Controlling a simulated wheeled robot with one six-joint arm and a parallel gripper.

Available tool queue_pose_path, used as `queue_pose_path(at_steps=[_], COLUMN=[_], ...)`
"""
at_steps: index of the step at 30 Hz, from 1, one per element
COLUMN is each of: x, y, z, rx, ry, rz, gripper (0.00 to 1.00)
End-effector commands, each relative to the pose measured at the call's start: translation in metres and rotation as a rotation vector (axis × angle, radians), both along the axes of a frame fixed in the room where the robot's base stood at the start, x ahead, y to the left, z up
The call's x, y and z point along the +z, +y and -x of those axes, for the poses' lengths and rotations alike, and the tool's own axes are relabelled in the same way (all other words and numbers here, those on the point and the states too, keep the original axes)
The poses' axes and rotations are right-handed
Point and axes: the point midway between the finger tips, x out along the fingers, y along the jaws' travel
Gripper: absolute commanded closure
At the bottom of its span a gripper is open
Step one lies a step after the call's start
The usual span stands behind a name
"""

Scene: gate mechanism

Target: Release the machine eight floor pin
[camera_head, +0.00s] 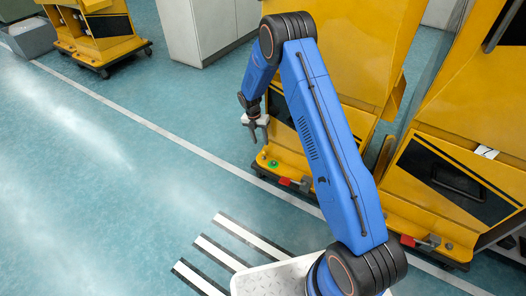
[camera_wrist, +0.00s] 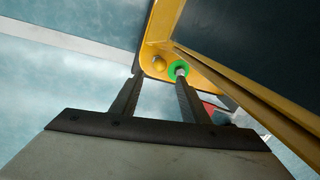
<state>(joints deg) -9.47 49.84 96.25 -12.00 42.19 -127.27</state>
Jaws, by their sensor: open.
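A floor pin (camera_wrist: 181,68) with a pale metal top stands in a green ring on the yellow foot of a machine. In the head view the green ring (camera_head: 272,163) is at the front left corner of the yellow machine (camera_head: 291,160) behind my arm. My gripper (camera_head: 256,138) is open and empty, pointing down above and a little left of the ring. In the wrist view the fingers of my gripper (camera_wrist: 159,76) are apart, and the right fingertip overlaps the pin; I cannot tell whether they touch.
A red pedal (camera_head: 284,181) sits right of the pin on the same foot. A second yellow machine (camera_head: 462,165) stands at the right, another (camera_head: 97,30) at the back left. A grey cabinet (camera_head: 205,28) is behind. The blue floor at left is clear.

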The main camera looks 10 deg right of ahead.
Motion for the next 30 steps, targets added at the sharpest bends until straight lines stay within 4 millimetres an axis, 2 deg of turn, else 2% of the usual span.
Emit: queue_pose_path(at_steps=[6,12,18,27,28,30], x=[-0.039,-0.065,-0.078,-0.079,-0.079,-0.079], y=[-0.007,-0.011,-0.013,-0.013,-0.013,-0.013], z=[0.005,0.007,0.008,0.008,0.008,0.008], rx=[0.001,0.0,0.0,0.0,0.0,0.0], ry=[0.003,0.001,0.0,0.0,0.0,0.0], rz=[0.0,0.0,0.0,0.0,0.0,0.0], gripper=[0.59,0.59,0.59,0.59,0.63,0.8])
